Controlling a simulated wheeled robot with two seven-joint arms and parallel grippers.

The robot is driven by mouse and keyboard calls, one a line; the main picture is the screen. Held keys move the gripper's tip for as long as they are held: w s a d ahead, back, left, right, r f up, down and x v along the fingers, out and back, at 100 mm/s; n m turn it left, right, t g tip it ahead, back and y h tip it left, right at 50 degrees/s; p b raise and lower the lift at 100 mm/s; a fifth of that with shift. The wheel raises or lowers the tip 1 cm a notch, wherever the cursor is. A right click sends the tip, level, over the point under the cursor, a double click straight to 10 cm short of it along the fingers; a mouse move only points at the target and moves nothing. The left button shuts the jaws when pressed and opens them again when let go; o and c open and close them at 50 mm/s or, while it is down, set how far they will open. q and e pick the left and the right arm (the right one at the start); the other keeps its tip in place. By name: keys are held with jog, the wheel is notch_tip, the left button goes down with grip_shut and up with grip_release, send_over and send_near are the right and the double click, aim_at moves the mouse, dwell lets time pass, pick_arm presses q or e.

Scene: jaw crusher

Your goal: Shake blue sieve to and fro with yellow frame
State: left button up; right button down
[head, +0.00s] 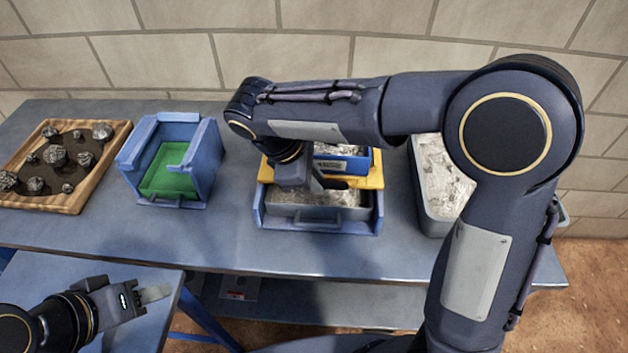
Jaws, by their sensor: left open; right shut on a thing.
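The blue sieve (343,164) holds pale crushed material and sits in the yellow frame (371,180). Both are above a grey tray (318,214) of crushed material, inside a low blue stand. My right gripper (328,184) comes down at the front left of the sieve, shut at the yellow frame's front edge. Its wrist and arm hide the left part of the sieve and frame, and the exact contact is hard to see. My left gripper (155,294) is open and empty, low at the left over the nearer table, away from the sieve.
A wooden tray (100,165) with several dark rocks lies at the far left. Beside it stands a blue box with a green inside (172,170). A grey bin (423,190) of pale material is to the right, partly behind my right arm. A brick wall backs the table.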

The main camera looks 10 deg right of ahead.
jog(key=c, duration=1.4)
grip_release()
jog(key=shift+o, duration=0.2)
jog(key=shift+r, duration=0.1)
jog(key=v, duration=0.7)
jog(key=shift+a+r+p, duration=0.15)
jog(key=shift+r+p, duration=0.15)
jog(key=shift+p, duration=0.15)
